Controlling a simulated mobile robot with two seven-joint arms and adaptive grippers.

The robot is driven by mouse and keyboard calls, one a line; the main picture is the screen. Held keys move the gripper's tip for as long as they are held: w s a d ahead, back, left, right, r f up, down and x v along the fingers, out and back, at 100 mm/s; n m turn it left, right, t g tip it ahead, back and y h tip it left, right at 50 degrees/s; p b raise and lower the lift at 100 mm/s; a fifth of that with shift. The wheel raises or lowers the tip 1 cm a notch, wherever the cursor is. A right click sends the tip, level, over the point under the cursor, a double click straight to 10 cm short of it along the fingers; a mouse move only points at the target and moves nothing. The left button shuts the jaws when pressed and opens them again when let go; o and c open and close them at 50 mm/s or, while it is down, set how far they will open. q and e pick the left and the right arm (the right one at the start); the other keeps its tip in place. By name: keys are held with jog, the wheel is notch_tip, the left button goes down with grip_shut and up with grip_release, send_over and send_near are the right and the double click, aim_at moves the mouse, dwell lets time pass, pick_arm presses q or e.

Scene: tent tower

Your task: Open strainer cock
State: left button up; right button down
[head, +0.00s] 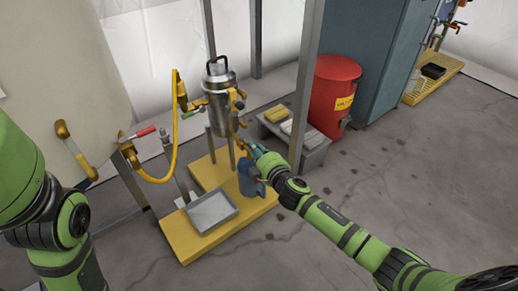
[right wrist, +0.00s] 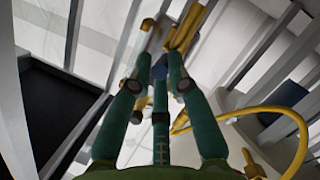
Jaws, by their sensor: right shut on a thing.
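The strainer is a steel vessel (head: 218,100) with a black top handle, standing on legs over a yellow platform (head: 190,245). Brass-coloured fittings show at its right side and below. My right gripper (head: 257,152) is at the low fitting, just below and right of the vessel. Yellow metal (right wrist: 185,30) lies just beyond. The fingers hide most of the cock, so its angle is unclear. My left gripper is not in view.
A blue-grey jug (head: 250,180) stands on the platform under my right gripper. A grey tray (head: 212,212) lies at the platform's front. A yellow hose (head: 172,150) loops on the left. A post (head: 306,80) and a red bin (head: 333,95) stand to the right.

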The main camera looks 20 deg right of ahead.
jog(key=shift+s+a+f+m+h, duration=0.2)
jog(key=shift+m+h, duration=0.2)
jog(key=shift+h, duration=0.15)
jog(key=shift+s+a+f+m+h, duration=0.1)
jog(key=shift+a+m+h, duration=0.1)
jog(key=shift+m+h, duration=0.3)
jog(key=c, duration=1.2)
grip_release()
jog(key=shift+c, duration=0.2)
jog(key=shift+r, duration=0.15)
jog(key=v, duration=1.2)
jog(key=shift+a, duration=0.1)
